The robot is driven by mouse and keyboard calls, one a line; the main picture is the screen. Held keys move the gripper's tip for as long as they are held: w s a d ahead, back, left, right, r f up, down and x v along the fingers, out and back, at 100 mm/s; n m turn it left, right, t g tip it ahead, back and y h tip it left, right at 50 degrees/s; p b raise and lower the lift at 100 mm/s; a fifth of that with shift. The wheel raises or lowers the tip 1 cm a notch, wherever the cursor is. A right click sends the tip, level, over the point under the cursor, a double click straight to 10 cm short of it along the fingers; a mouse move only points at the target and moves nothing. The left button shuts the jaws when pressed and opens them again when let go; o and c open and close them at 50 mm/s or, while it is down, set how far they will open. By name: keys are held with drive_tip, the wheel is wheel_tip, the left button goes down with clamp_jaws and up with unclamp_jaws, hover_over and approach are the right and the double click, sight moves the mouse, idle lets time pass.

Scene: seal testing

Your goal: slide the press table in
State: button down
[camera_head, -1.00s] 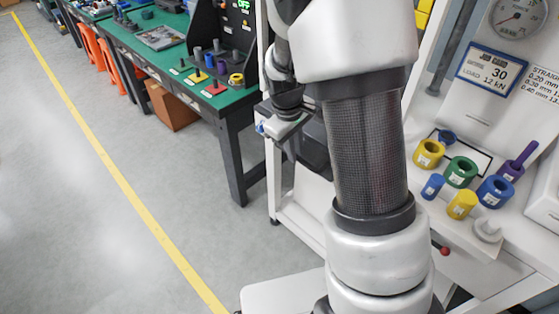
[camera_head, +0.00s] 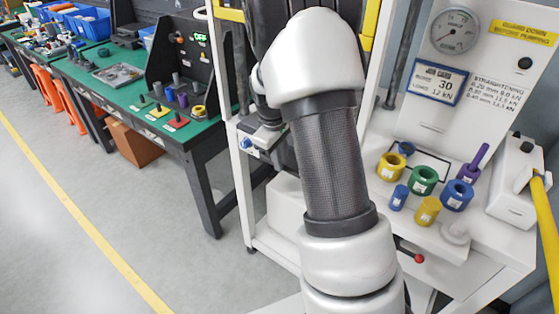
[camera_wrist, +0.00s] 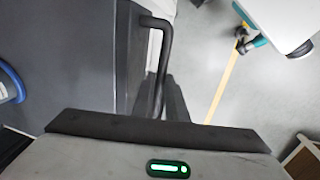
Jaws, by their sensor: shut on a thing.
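In the wrist view a dark grey slab (camera_wrist: 75,60), which looks like the press table, fills the left side. A black bar handle (camera_wrist: 166,45) runs along its right edge, bent at the top. My gripper (camera_wrist: 172,100) is shut on the handle, its dark fingers at the handle's lower part. In the head view my own arm crosses the middle and hides my gripper and most of the press table. The white press frame (camera_head: 243,150) stands behind and left of my arm.
A green-topped workbench (camera_head: 130,95) stands at the left. A sloped white panel with a gauge (camera_head: 455,30) and a shelf of coloured rings and pins, including a green ring (camera_head: 423,181), is at the right, near a yellow lever (camera_head: 548,230). The floor (camera_head: 50,240) at left is clear.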

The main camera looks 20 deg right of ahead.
drive_tip(key=shift+w+d+r, duration=0.15)
drive_tip(key=shift+w+d, duration=0.05)
drive_tip(key=shift+d, duration=0.05)
drive_tip(key=c, duration=1.8)
unclamp_jaws()
drive_tip(key=shift+d, duration=0.1)
drive_tip(key=shift+o, duration=0.2)
drive_tip(key=shift+a+r, duration=0.1)
drive_tip(key=shift+a, duration=0.1)
wheel_tip(320, 180, up, 17)
drive_tip(key=s+a+p, duration=0.1)
drive_tip(key=s+a, duration=0.1)
drive_tip(key=shift+a+p, duration=0.3)
drive_tip(key=shift+p, duration=0.1)
